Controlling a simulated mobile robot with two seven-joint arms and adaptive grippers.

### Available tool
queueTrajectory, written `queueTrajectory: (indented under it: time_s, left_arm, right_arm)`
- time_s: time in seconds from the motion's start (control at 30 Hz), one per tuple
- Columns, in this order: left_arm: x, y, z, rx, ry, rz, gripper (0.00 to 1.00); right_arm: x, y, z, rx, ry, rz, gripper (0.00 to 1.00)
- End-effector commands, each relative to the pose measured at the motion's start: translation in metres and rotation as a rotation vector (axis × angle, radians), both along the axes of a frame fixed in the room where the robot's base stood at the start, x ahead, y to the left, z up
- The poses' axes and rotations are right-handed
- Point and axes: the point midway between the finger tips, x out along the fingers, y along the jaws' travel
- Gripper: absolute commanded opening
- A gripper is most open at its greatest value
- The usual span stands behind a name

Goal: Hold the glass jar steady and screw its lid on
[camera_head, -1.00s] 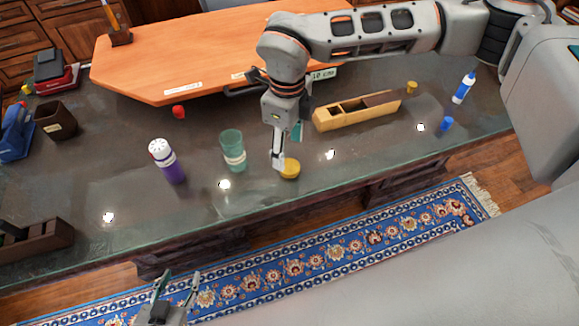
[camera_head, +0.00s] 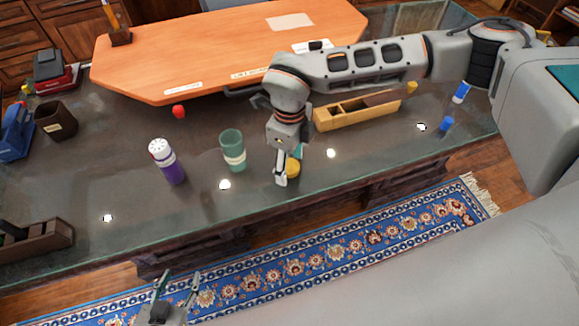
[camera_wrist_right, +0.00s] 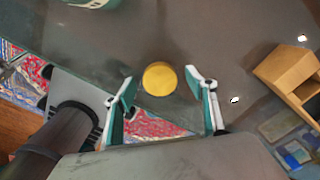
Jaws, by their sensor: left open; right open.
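The green glass jar (camera_head: 232,146) stands upright and open on the dark counter, with a pale label band. Its lower edge shows at the top of the right wrist view (camera_wrist_right: 92,3). The round yellow lid (camera_head: 293,167) lies on the counter to the right of the jar, partly hidden behind my right gripper. In the right wrist view the lid (camera_wrist_right: 160,79) lies just beyond and between the fingertips. My right gripper (camera_head: 282,181) is open and empty, pointing down at the lid. My left gripper (camera_head: 177,284) is open and empty, low over the rug, away from the counter.
A purple bottle (camera_head: 168,162) stands left of the jar. A wooden divided box (camera_head: 340,118) lies behind my right gripper. A blue-and-white bottle (camera_head: 461,92) and a small blue object (camera_head: 446,124) are at the right.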

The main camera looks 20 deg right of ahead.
Motion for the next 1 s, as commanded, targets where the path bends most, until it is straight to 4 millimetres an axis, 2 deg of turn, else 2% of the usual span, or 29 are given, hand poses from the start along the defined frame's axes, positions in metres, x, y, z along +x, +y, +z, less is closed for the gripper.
queueTrajectory:
  time_s: [0.23,0.37,0.4,0.77,1.0]
  left_arm:
    - [0.0,0.0,0.0,0.0,0.0,0.0,0.46]
    - [0.0,0.0,0.0,0.0,0.0,0.0,0.46]
    - [0.0,0.0,0.0,0.0,0.0,0.0,0.46]
    - [0.0,0.0,0.0,0.0,0.0,0.0,0.46]
    - [0.0,0.0,0.002,0.0,-0.001,0.0,0.46]
  right_arm:
    - [0.0,0.0,0.0,0.0,0.0,0.0,0.56]
    - [0.0,0.0,0.001,0.0,0.0,0.0,0.23]
    - [0.0,0.0,0.0,0.0,0.0,0.0,0.18]
    - [0.0,0.0,0.002,0.001,-0.001,0.0,0.18]
    - [0.001,0.001,0.023,0.001,-0.005,0.001,0.18]
